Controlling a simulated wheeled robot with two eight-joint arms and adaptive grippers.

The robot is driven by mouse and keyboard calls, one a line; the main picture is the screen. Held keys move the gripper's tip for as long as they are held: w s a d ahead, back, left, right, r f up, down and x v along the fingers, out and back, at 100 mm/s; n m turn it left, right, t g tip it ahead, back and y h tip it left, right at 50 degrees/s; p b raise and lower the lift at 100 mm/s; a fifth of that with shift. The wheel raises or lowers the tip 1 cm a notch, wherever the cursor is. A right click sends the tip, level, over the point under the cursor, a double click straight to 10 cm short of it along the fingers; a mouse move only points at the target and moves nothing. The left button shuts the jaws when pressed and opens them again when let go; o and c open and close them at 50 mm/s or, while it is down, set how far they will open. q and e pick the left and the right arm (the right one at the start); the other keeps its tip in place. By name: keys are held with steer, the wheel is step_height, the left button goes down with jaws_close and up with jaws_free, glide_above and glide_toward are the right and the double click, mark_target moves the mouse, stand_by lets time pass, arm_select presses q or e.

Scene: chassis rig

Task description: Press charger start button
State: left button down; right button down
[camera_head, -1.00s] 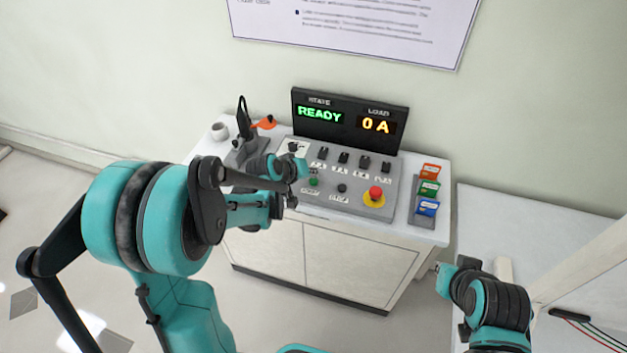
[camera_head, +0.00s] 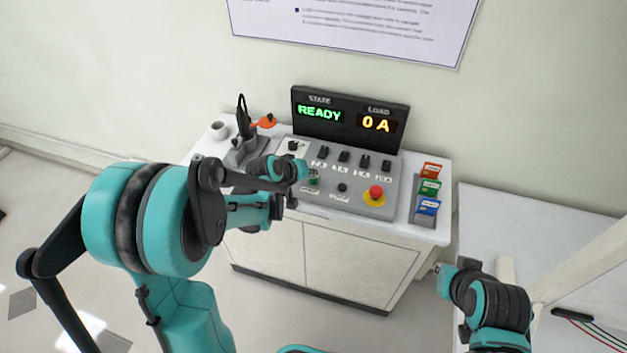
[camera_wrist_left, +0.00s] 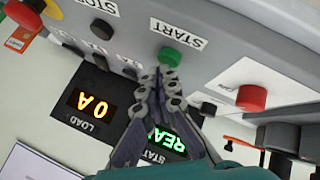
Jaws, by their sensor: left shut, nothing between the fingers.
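The green START button (camera_head: 313,181) sits at the front left of the grey control panel (camera_head: 340,203), partly covered by my left gripper. It shows clearly in the left wrist view (camera_wrist_left: 170,57), with its START label beside it. My left gripper (camera_head: 309,173) is over the panel just beside the button. In the left wrist view its shut, empty fingertips (camera_wrist_left: 160,73) lie right at the button's edge; I cannot tell whether they touch it. The display (camera_head: 349,118) reads READY and 0 A. My right gripper (camera_head: 441,269) is low at the right, its fingers unclear.
A black STOP button (camera_head: 342,188) and a red emergency stop (camera_head: 375,194) on yellow lie to the right. A red button (camera_wrist_left: 252,98) is on the START button's other side. Several dark switches line the panel's back. A card rack (camera_head: 424,211) stands at the right.

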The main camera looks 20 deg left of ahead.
mark_target(312, 181)
arm_select(q)
steer(key=shift+f+b, duration=0.45)
stand_by(0.6)
steer(key=shift+r, duration=0.1)
steer(key=shift+r+p, duration=0.65)
steer(key=shift+r, duration=0.15)
steer(key=shift+r, duration=0.1)
step_height(312, 181, up, 5)
steer(key=p, duration=0.4)
stand_by(0.7)
